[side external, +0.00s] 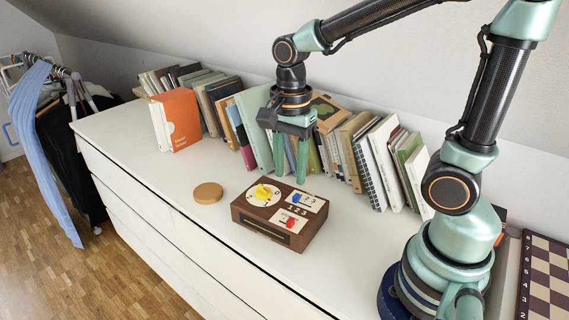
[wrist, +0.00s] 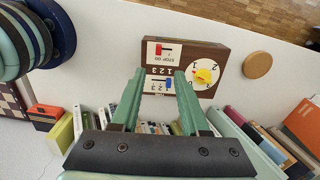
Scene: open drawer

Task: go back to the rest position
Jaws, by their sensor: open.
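My gripper (side external: 290,172) hangs pointing down above the back part of the dresser top, behind the brown wooden box and in front of the row of books. Its two green fingers are apart with nothing between them; they also show in the wrist view (wrist: 158,72). The brown box (side external: 265,236) stands on the white top. It carries a yellow knob (side external: 263,192) on a round white dial, a blue slider (side external: 296,198) and a red switch (side external: 291,222). In the wrist view the yellow knob (wrist: 203,75) and the red switch (wrist: 164,51) are clear of the fingers.
Books (side external: 352,152) line the wall behind my gripper, close to it. A round wooden disc (side external: 208,193) lies left of the box. A chessboard (side external: 545,275) is at the far right. The white dresser top (side external: 150,170) is clear at front left.

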